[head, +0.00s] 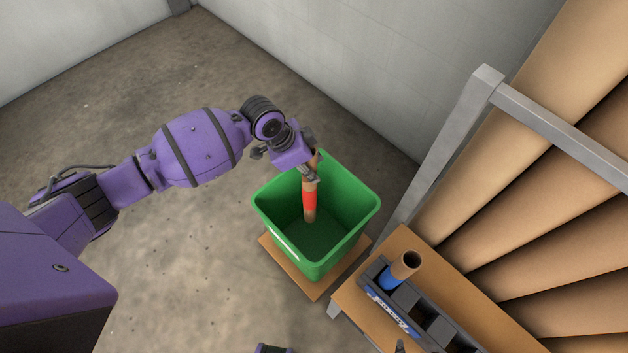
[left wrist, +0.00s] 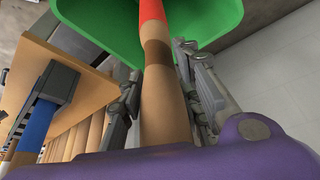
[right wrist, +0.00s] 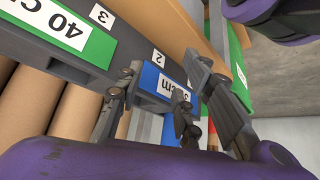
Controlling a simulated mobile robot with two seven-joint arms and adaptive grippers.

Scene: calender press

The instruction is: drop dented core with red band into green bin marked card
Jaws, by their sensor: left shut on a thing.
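The core with the red band (head: 309,200) is a tan tube hanging nearly upright in the mouth of the green bin. My left gripper (head: 311,171) is shut on its upper part above the bin. In the left wrist view the core (left wrist: 158,85) runs between the fingers, with a dark brown patch, perhaps the dent, below the red band. The green bin (head: 268,218) stands on a brown board; its floor looks empty. A pale marking shows on its front, too small to read. My right gripper (right wrist: 160,85) has its fingers apart beside the rack, with nothing seen between them.
A wooden bench (head: 356,303) stands right of the bin. On it a dark slotted rack (head: 412,300) holds a blue-banded core (head: 403,266). Large tan rolls (head: 540,195) and a grey metal frame (head: 487,85) fill the right side. The floor left of the bin is clear.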

